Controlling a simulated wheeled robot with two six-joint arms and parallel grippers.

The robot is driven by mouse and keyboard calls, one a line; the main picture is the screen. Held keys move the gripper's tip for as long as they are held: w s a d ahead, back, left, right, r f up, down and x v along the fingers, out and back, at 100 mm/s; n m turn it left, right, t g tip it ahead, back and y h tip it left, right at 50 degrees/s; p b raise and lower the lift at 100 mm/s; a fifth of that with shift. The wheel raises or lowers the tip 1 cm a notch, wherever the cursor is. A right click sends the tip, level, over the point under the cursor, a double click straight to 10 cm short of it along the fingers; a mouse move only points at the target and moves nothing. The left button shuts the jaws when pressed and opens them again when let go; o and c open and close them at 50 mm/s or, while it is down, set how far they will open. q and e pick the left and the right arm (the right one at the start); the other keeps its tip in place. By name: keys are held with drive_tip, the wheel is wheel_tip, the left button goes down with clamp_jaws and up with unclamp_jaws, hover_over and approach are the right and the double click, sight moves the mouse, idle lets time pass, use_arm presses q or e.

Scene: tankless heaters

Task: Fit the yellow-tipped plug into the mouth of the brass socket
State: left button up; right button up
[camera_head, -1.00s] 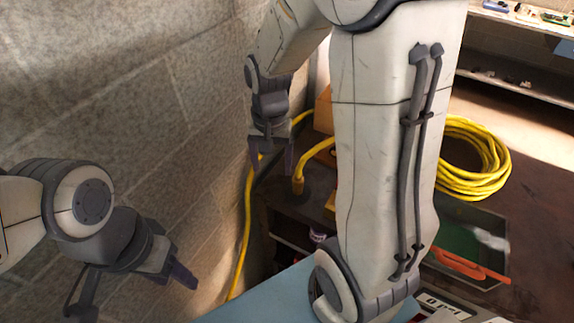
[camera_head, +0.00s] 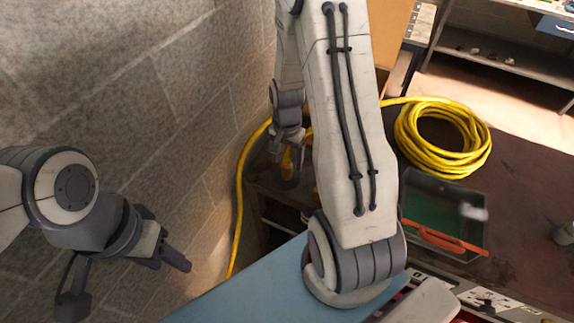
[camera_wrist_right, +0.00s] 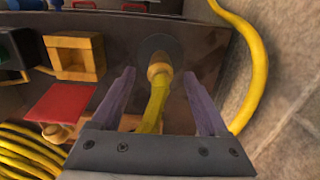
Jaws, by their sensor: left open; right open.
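The yellow-tipped plug (camera_wrist_right: 159,74) is on the end of a yellow cable and stands at a dark round disc in the right wrist view. My right gripper (camera_head: 286,178) is open, its fingers on either side of the plug and cable, with visible gaps. In the head view the plug is mostly hidden behind this gripper. A yellow-brass block with a square opening (camera_wrist_right: 75,54) is left of the plug in the wrist view; I cannot tell if it is the brass socket. My left gripper (camera_head: 176,260) is open and empty near the wall, far from the plug.
A yellow cable coil (camera_head: 447,137) lies on the dark bench, with a green-bottomed tray (camera_head: 432,205) before it. The block wall (camera_head: 130,60) is close on the left. My right arm hides part of the bench.

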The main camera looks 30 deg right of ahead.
drive_tip(key=shift+f, duration=1.1)
drive_tip(key=c, duration=1.2)
clamp_jaws()
drive_tip(key=shift+r, duration=0.15)
